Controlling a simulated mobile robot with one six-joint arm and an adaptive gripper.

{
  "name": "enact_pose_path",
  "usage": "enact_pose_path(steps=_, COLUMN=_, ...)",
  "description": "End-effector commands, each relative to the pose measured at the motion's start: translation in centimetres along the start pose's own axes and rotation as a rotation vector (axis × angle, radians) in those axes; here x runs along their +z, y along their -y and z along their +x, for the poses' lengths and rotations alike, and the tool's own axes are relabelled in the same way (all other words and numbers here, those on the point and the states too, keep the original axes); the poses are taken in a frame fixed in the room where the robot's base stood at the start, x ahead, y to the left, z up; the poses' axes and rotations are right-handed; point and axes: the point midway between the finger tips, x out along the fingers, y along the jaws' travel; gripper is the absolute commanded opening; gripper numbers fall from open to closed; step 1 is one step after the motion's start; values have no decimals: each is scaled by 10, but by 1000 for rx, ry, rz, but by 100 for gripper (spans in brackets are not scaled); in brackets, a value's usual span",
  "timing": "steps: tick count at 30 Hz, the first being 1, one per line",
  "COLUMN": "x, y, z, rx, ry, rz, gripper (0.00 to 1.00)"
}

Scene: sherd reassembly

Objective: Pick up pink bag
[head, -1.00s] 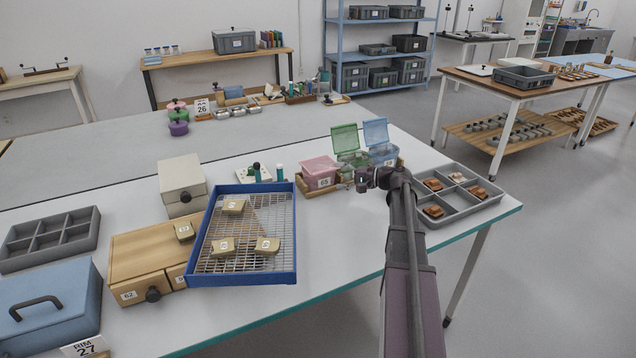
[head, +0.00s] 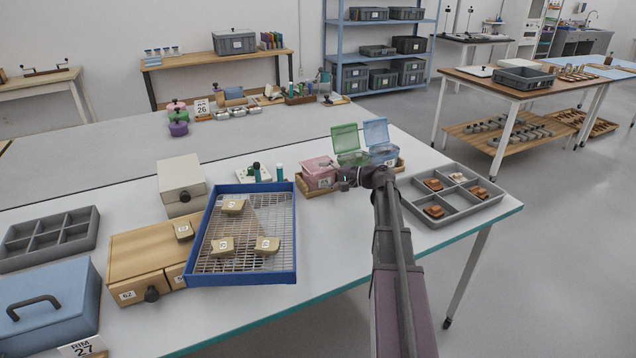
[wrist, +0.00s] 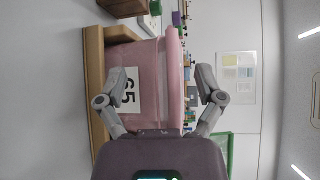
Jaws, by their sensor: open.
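The pink thing is a box-like container with a lid and a white number label (head: 317,170), not visibly a soft bag. It stands upright in a wooden tray (head: 305,192) on the white table. The wrist view shows it sideways and close up (wrist: 150,62), its label facing me. My gripper (head: 345,180) is at its right front side in the head view and hides part of it. In the wrist view my gripper (wrist: 164,75) is open, one finger before the box's face and the other past the lid edge. I cannot tell whether either finger touches it.
A green open-lidded box (head: 349,145) and a blue one (head: 380,143) stand right of the pink box. A grey divided tray (head: 450,215) with brown sherds lies to the right. A blue-rimmed mesh tray (head: 240,279) lies to the left.

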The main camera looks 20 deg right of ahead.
Motion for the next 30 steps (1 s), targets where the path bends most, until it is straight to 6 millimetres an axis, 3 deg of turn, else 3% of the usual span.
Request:
enact_pose_path(steps=5, x=0, y=0, z=0, rx=0, ry=0, rz=0, gripper=84)
enact_pose_path(steps=12, x=0, y=0, z=0, rx=0, ry=0, rz=0, gripper=12)
enact_pose_path(steps=14, x=0, y=0, z=0, rx=1, ry=0, rz=0, gripper=0)
enact_pose_path(steps=30, x=0, y=-2, z=2, rx=6, ry=1, rz=-2, gripper=0)
